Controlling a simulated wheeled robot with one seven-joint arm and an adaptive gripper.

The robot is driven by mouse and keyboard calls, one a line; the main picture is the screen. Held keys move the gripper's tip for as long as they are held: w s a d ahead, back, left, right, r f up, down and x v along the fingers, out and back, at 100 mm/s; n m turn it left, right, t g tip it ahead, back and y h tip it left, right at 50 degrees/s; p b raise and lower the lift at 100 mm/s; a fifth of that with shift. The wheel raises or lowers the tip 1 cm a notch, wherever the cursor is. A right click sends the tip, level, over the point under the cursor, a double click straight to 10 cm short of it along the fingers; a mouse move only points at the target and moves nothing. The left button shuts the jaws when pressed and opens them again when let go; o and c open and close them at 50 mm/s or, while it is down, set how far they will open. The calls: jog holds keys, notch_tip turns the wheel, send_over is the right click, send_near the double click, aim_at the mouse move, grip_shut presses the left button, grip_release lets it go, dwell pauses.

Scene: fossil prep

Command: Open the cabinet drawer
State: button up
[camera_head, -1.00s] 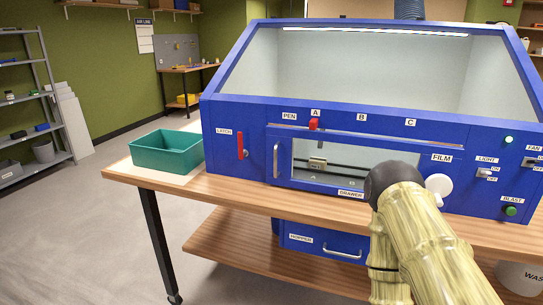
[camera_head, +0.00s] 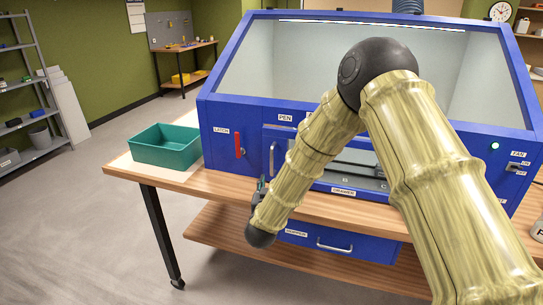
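The blue cabinet (camera_head: 222,112) stands on the wooden bench. A windowed front panel carries a vertical metal handle (camera_head: 272,158) at its left end, and the "DRAWER" label (camera_head: 343,191) sits below the window. The front looks closed. My arm crosses in front of the cabinet and hides much of the window and the labels to its right. My gripper (camera_head: 262,185) is small and dark at the arm's end, just below the vertical handle and near the bench's front edge. Contact with the handle and the finger opening cannot be made out.
A red latch lever (camera_head: 239,145) is left of the handle. A blue hopper drawer (camera_head: 300,238) with a horizontal handle (camera_head: 334,247) hangs under the bench top (camera_head: 140,176). A teal bin (camera_head: 165,150) stands on the bench's left end. The floor at left is clear.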

aim_at(271, 162)
jog(key=w+p, duration=0.1)
jog(key=w, duration=0.2)
jog(key=w+r+p, duration=0.1)
jog(key=w, duration=0.3)
jog(key=w+r+p, duration=0.1)
jog(key=w, duration=0.3)
jog(key=shift+w+d+r+p, duration=0.25)
jog(key=shift+d+p, duration=0.1)
jog(key=shift+p, duration=0.05)
grip_shut()
